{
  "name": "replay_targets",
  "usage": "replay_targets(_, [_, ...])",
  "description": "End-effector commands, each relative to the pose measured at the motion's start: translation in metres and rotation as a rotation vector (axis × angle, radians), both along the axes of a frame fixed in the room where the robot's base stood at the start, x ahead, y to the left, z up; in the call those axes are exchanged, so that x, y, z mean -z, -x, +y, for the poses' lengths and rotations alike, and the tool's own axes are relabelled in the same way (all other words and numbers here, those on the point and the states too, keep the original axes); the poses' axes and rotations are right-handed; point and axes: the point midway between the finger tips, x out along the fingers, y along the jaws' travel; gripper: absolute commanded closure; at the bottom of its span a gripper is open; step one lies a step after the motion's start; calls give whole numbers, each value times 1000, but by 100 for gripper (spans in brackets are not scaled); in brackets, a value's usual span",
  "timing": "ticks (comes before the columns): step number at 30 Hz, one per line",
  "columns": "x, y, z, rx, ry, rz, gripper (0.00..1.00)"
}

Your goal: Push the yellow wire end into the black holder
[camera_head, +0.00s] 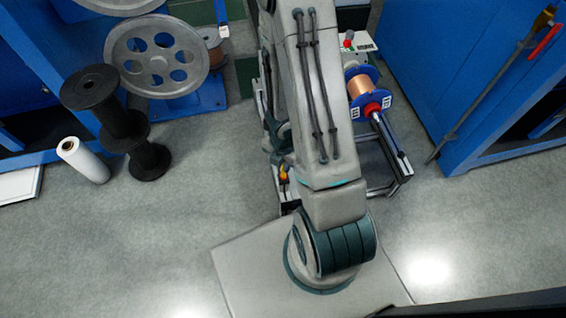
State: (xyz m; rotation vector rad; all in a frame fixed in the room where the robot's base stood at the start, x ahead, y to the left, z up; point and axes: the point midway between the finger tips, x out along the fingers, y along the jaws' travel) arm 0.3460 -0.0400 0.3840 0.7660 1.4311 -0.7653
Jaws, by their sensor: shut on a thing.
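My arm (325,110) rises from its base at the bottom and runs to the top edge in the head view. A second stretch of my arm shows partly along its left side. My gripper cannot be made out; the arm covers the place behind it. A small yellow-orange piece (284,175) shows just left of the arm, low down; whether it is the yellow wire end, I cannot tell. The black holder cannot be made out with certainty.
A blue-flanged copper spool (360,87) sits on a metal frame (383,165) right of my arm. Black spools (118,120), a white roll (82,160) and a grey pulley wheel (156,56) stand at left. Blue cabinets (450,65) bound the right. Grey floor lies clear at lower left.

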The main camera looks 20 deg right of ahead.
Motion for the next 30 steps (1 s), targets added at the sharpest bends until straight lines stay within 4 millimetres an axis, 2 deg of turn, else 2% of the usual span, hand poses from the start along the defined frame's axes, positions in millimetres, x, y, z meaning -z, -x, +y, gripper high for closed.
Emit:
replay_targets(10, [0, 0, 0, 0, 1, 1, 100])
replay_targets(11, [0, 0, 0, 0, 1, 1, 81])
replay_targets(13, [0, 0, 0, 0, 1, 1, 61])
replay_targets(28, [0, 0, 0, -1, 0, 0, 61])
replay_targets(29, [0, 0, 0, -1, 0, 0, 55])
replay_targets(30, [0, 0, 0, -1, 0, 0, 45])
